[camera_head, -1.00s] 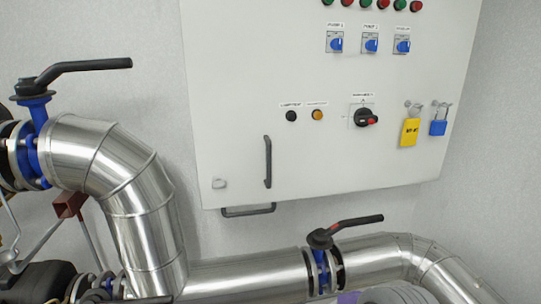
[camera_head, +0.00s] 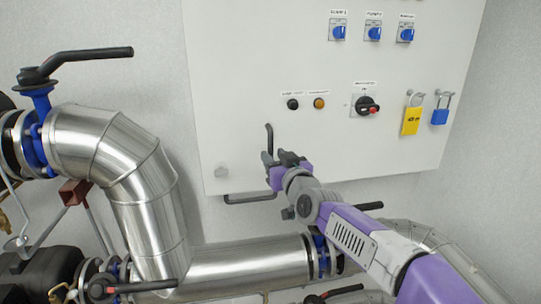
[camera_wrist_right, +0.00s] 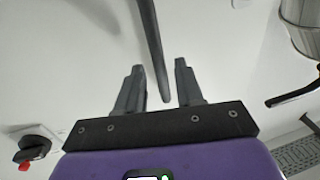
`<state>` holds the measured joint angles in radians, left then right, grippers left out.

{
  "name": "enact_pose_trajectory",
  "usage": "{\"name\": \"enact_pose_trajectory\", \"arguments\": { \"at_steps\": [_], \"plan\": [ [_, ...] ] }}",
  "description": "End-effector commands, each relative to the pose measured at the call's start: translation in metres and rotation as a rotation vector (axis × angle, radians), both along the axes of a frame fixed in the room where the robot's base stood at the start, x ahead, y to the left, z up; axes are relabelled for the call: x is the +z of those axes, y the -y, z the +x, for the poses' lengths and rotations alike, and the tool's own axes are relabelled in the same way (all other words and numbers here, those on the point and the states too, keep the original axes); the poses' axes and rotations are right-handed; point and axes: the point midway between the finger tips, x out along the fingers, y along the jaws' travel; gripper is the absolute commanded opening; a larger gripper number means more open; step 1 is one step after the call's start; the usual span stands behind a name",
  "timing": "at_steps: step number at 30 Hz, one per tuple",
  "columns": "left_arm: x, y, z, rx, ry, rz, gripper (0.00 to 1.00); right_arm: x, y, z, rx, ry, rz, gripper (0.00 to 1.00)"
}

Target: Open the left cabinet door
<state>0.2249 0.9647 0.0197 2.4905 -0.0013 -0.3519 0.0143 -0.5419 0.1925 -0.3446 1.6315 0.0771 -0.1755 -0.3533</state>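The white cabinet door (camera_head: 235,90) is on the wall in the head view and looks shut. Its dark vertical handle (camera_head: 269,137) is near the door's lower left; its lower part is hidden behind my right gripper (camera_head: 283,157). In the right wrist view the handle (camera_wrist_right: 151,40) runs from the top edge down to between the two fingers. My right gripper (camera_wrist_right: 159,66) is open, with a finger on each side of the handle's end and gaps on both sides. Whether it touches the handle I cannot tell. My left gripper is not in view.
Another dark handle (camera_head: 251,198) sits under the cabinet's lower edge. A rotary switch (camera_head: 367,106), yellow tag (camera_head: 411,121) and blue padlock (camera_head: 440,116) are on the right. Silver pipes (camera_head: 235,268) with black valve levers (camera_head: 90,53) run left and below. The wall right of the cabinet is clear.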

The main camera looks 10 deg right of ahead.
Motion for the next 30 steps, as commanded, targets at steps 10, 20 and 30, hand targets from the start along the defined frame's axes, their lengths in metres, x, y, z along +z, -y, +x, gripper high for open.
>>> {"name": "enact_pose_trajectory", "arguments": {
  "at_steps": [10,20,30],
  "plan": [
    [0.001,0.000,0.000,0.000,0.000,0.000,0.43,0.000,-0.006,0.031,-0.001,-0.001,0.000,0.37],
    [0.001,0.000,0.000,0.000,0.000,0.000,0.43,0.000,-0.006,0.032,0.000,-0.001,0.001,0.29],
    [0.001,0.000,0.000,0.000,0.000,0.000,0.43,0.000,-0.006,0.032,0.000,-0.001,0.001,0.00]
  ]
}}
